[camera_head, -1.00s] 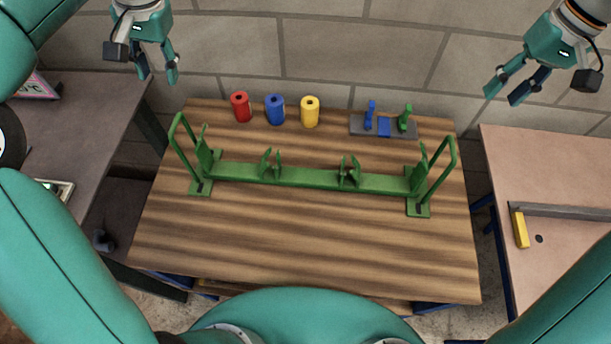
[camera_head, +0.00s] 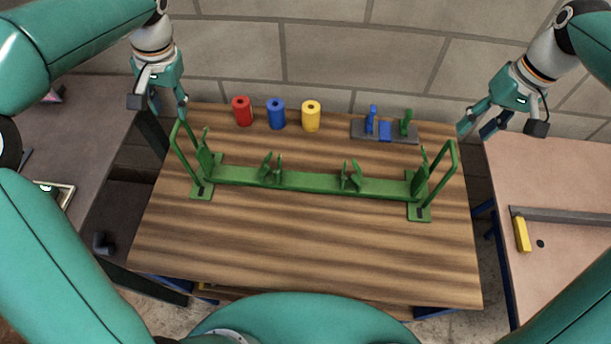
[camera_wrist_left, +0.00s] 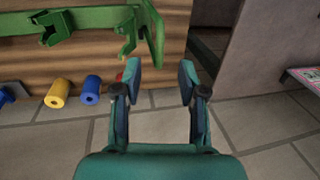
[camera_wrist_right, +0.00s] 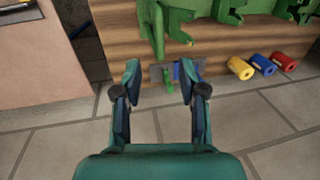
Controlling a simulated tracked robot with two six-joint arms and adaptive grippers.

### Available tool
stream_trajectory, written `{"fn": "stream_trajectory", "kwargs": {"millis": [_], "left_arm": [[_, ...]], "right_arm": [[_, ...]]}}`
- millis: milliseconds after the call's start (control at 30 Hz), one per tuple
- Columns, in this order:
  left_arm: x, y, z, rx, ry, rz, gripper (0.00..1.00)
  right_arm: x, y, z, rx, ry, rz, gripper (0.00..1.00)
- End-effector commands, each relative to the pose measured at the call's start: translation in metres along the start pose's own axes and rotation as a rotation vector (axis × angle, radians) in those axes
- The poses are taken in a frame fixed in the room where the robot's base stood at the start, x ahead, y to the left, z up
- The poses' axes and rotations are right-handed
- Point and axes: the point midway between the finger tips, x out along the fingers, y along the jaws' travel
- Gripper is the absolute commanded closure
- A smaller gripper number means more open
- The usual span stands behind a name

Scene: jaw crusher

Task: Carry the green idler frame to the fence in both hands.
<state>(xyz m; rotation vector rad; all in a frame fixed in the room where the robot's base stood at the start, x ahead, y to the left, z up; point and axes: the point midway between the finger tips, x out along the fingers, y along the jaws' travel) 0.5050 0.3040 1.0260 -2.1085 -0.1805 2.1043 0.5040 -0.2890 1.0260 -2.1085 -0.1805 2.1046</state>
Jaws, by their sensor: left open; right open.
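The green idler frame (camera_head: 312,182) lies across the wooden table, with an upright loop handle at each end. Its left handle (camera_head: 174,150) is just below my left gripper (camera_head: 168,112), which is open and empty. Its right handle (camera_head: 453,165) is below and left of my right gripper (camera_head: 480,132), also open and empty. Neither gripper visibly touches the frame. Part of the frame also shows in the left wrist view (camera_wrist_left: 75,18) and in the right wrist view (camera_wrist_right: 250,32). I cannot identify a fence.
Red (camera_head: 242,111), blue (camera_head: 277,114) and yellow (camera_head: 311,116) rollers stand at the table's back. A grey plate (camera_head: 360,131) with blue and green pieces is right of them. The wooden table's (camera_head: 300,250) front is clear. Side tables (camera_head: 570,180) flank it; a block wall (camera_head: 400,60) stands behind.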

Motion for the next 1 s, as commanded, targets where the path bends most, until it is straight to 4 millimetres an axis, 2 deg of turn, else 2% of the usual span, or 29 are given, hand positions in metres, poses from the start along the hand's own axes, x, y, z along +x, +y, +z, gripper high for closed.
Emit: {"fn": "stream_trajectory", "kwargs": {"millis": [33, 200, 400, 600, 900, 1000], "left_arm": [[0.012, 0.000, 0.001, 0.001, -0.005, 0.000, 0.59], [0.044, 0.000, 0.001, 0.000, -0.005, 0.000, 0.59], [0.071, 0.000, 0.000, 0.000, -0.003, 0.000, 0.59], [0.083, 0.000, 0.000, -0.001, -0.001, 0.000, 0.59], [0.084, 0.000, 0.000, -0.001, 0.000, 0.000, 0.59], [0.084, 0.000, 0.000, -0.001, 0.000, 0.000, 0.75]], "right_arm": [[0.011, 0.000, 0.001, 0.000, -0.004, 0.000, 0.59], [0.044, 0.000, 0.001, 0.000, -0.005, 0.000, 0.59], [0.071, 0.000, 0.000, 0.001, -0.002, 0.000, 0.59], [0.083, 0.000, 0.000, 0.001, -0.001, 0.000, 0.59], [0.084, 0.000, 0.000, 0.000, 0.000, 0.000, 0.59], [0.084, -0.001, 0.000, 0.000, 0.000, 0.000, 0.75]]}}
